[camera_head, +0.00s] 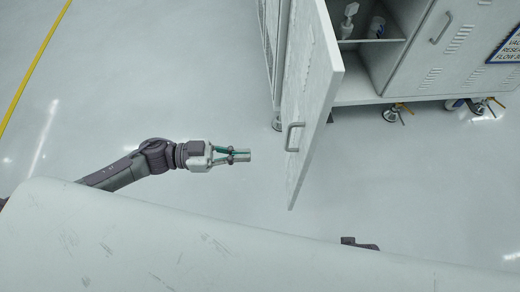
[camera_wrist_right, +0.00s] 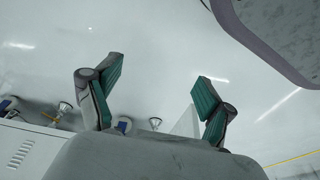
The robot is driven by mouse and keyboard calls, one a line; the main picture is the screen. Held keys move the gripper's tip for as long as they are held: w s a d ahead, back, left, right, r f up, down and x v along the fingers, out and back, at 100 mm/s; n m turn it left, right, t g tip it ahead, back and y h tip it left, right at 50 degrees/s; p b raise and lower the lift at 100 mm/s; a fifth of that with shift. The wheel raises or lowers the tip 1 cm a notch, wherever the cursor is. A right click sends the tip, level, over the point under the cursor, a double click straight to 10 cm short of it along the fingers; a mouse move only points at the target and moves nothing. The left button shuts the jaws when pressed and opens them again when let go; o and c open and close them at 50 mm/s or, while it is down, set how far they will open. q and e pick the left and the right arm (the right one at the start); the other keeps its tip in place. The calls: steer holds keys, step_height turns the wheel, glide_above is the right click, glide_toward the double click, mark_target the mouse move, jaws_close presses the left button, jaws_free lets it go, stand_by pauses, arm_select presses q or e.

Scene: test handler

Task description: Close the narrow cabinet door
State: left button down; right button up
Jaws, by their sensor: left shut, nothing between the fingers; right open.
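The narrow cabinet door (camera_head: 312,90) stands open in the head view, a light grey panel swung out from the cabinet (camera_head: 362,90) toward me. Its bar handle (camera_head: 293,137) is on the face turned to the left. My left gripper (camera_head: 247,155) is shut and empty, to the left of the door near handle height in the picture, with a gap of floor showing between. My right gripper (camera_wrist_right: 160,82) is open and empty in the right wrist view, with floor between its green-padded fingers.
The open bay shows a shelf (camera_head: 372,43) with a white bottle (camera_head: 348,20) and a small container (camera_head: 376,27). Another vented door with a handle (camera_head: 441,27) is closed at right. Cabinet feet (camera_head: 392,115) stand on the floor.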

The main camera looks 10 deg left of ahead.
mark_target(303, 154)
arm_select(q)
steer(key=x, duration=1.1)
steer(key=shift+w+d, duration=0.1)
steer(key=shift+d, duration=0.1)
steer(key=shift+w+d, duration=0.1)
steer(key=shift+d, duration=0.4)
arm_select(e)
steer(key=shift+w+r, duration=0.25)
steer(key=shift+r, duration=0.6)
arm_select(q)
steer(key=shift+d, duration=0.1)
arm_select(e)
steer(key=shift+s, duration=0.1)
